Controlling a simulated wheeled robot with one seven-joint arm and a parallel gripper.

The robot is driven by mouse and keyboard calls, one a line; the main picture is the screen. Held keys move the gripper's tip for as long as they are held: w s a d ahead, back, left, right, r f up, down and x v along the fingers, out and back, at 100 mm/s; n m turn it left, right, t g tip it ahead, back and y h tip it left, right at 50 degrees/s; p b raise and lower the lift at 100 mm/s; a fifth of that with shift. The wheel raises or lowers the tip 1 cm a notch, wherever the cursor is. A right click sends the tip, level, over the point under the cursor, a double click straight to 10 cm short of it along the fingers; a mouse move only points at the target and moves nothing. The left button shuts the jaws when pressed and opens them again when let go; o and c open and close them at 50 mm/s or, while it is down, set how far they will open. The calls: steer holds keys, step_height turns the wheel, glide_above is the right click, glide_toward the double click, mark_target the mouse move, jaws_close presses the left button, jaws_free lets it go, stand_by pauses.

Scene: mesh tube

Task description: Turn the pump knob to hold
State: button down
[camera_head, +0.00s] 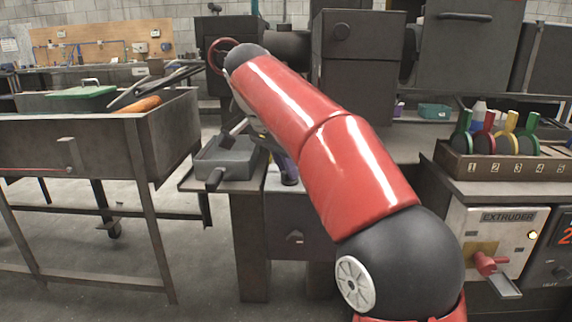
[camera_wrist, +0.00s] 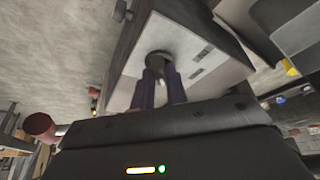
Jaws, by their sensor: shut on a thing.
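The pump knob (camera_wrist: 158,58) is a dark round knob on a pale panel in the wrist view. My gripper (camera_wrist: 159,75) has its two purple fingers closed around the knob, one on each side. Its pointer and setting cannot be read, because the fingers cover part of it. Two small dark marks (camera_wrist: 203,52) are on the panel beside the knob. In the head view my red arm reaches over the bench and hides most of the gripper; only a bit of purple finger shows beside a grey tray (camera_head: 232,158).
An extruder box (camera_head: 497,240) with a red handle is at the right. Above it stands a numbered wooden rack (camera_head: 462,166) with coloured discs. A dark metal trough (camera_head: 70,140) on legs is at the left. Open floor lies between the trough and the bench.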

steer(key=n, duration=0.2)
steer(key=n+t+y, duration=0.1)
steer(key=n, duration=0.2)
steer(key=shift+s+d+r+y+p, duration=0.1)
steer(key=shift+s+d+y+p, duration=0.1)
steer(key=shift+y+p, duration=0.15)
steer(key=shift+d+n+t+y+p, duration=0.1)
steer(key=shift+n+t+y+p, duration=0.25)
steer(key=shift+n, duration=0.65)
steer(key=shift+d+n+t+y+p, duration=0.1)
steer(key=shift+n+y, duration=0.3)
steer(key=shift+n, duration=0.6)
steer(key=shift+a, duration=0.1)
steer(key=c, duration=1.4)
jaws_free()
steer(key=v, duration=0.7)
steer(key=shift+r, duration=0.35)
